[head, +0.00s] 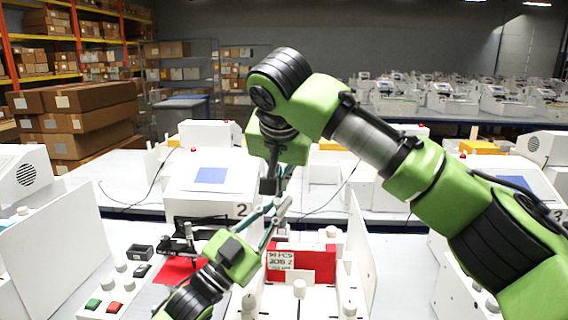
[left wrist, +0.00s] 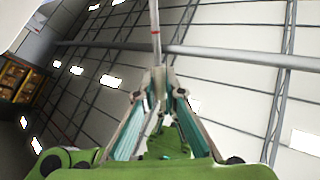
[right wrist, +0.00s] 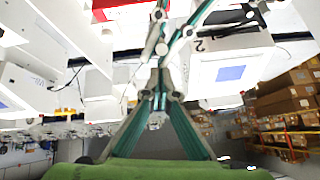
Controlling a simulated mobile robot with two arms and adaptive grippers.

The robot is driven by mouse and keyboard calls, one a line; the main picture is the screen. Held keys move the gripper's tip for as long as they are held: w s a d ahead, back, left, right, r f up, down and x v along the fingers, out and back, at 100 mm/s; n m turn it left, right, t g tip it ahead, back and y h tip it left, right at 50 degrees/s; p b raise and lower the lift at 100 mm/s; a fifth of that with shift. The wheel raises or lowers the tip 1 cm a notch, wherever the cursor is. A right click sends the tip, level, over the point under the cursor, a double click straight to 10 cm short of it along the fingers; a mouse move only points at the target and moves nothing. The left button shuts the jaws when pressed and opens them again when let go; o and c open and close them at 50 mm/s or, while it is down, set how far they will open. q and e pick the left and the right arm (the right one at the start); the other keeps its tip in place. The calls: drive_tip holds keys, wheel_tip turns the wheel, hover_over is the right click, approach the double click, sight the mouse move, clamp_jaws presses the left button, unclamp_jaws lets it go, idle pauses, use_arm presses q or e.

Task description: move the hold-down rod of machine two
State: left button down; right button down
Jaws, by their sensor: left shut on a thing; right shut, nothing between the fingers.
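Machine two is a white housing (head: 188,190) with a blue screen and a black "2". My left gripper (head: 281,207) reaches up from the lower front and is shut. The rod's far end is not clear in the head view.
A panel with a green button (head: 93,304) and a red button (head: 114,309) stands front left. White side walls (head: 361,253) flank the bay. Boxes (head: 80,121) are stacked at the back left.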

sight(279, 201)
drive_tip(key=shift+s+a+f, duration=0.15)
drive_tip(key=shift+s+f, duration=0.3)
drive_tip(key=shift+f, duration=0.1)
use_arm(q)
drive_tip(key=shift+a, duration=0.1)
use_arm(e)
drive_tip(key=shift+s+a+f, duration=0.2)
drive_tip(key=shift+s+f, duration=0.55)
drive_tip(key=shift+s, duration=0.15)
use_arm(q)
drive_tip(key=shift+s+r, duration=0.2)
use_arm(e)
drive_tip(key=shift+s+d+t, duration=0.1)
drive_tip(key=shift+t, duration=0.2)
use_arm(q)
drive_tip(key=c, duration=2.1)
unclamp_jaws()
drive_tip(key=shift+s+f, duration=0.1)
drive_tip(key=shift+f, duration=0.05)
